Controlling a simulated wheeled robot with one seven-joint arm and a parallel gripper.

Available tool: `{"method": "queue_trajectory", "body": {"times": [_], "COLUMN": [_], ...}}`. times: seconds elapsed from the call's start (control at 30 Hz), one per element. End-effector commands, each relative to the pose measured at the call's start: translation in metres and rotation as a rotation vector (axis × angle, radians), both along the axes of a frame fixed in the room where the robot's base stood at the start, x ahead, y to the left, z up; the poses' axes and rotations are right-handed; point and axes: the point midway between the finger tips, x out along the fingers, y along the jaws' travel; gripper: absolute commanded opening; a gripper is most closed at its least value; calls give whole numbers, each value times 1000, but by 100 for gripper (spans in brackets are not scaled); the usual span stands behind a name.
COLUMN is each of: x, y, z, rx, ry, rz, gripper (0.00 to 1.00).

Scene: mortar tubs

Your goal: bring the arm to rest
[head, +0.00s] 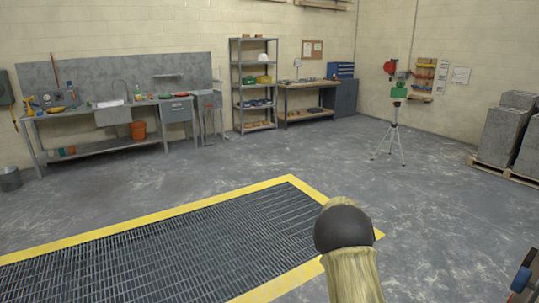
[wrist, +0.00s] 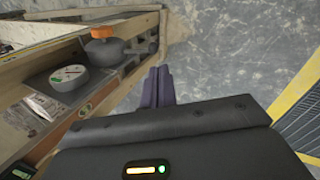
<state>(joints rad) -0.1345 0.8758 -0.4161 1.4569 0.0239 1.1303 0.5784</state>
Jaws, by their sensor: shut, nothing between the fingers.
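My gripper (wrist: 159,73) shows in the wrist view with its two dark fingers together and nothing between them. It points past the side of a wooden-edged bench or cart, over bare concrete floor. In the head view a part of my arm (head: 346,245), with a dark rounded joint and a pale sleeve, rises at the lower middle right. The gripper itself does not show in the head view.
The wooden unit, close to the fingers' left, holds a round tape-like disc (wrist: 68,78), an orange-topped grey item (wrist: 104,46) and a printed packet (wrist: 30,115). A yellow-edged floor grate (head: 180,245) lies ahead. A tripod (head: 392,140) stands farther off.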

Motion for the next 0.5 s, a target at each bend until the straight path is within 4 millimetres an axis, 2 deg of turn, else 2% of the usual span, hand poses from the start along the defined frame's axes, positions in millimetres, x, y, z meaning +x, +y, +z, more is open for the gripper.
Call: {"method": "queue_trajectory", "body": {"times": [0.03,0.1,0.27,0.5], "x": [-10,-22,-52,-108], "y": [4,11,31,64], "z": [11,22,44,75], "rx": [36,80,165,250], "ry": [-23,-55,-131,-248], "rz": [27,75,198,409], "gripper": [0,0,0,0]}}
